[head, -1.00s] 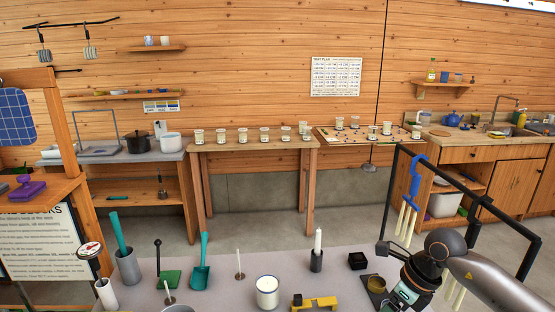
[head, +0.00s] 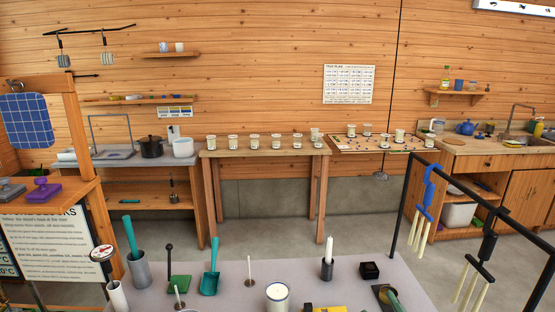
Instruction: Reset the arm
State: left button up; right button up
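Neither gripper shows in the head view now. My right arm is out of the picture, and no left arm is in view. The grey table (head: 240,283) in front of me holds several small tools. On its right side a green-handled item (head: 391,298) rests on or against a dark piece, cut off by the bottom edge. A black rack (head: 407,205) stands at the right, with a blue hook holding pale candles (head: 424,192) and a dark hanger with more pale candles (head: 472,285).
A wooden bench (head: 262,150) with several jars stands by the wall. Floor between is clear.

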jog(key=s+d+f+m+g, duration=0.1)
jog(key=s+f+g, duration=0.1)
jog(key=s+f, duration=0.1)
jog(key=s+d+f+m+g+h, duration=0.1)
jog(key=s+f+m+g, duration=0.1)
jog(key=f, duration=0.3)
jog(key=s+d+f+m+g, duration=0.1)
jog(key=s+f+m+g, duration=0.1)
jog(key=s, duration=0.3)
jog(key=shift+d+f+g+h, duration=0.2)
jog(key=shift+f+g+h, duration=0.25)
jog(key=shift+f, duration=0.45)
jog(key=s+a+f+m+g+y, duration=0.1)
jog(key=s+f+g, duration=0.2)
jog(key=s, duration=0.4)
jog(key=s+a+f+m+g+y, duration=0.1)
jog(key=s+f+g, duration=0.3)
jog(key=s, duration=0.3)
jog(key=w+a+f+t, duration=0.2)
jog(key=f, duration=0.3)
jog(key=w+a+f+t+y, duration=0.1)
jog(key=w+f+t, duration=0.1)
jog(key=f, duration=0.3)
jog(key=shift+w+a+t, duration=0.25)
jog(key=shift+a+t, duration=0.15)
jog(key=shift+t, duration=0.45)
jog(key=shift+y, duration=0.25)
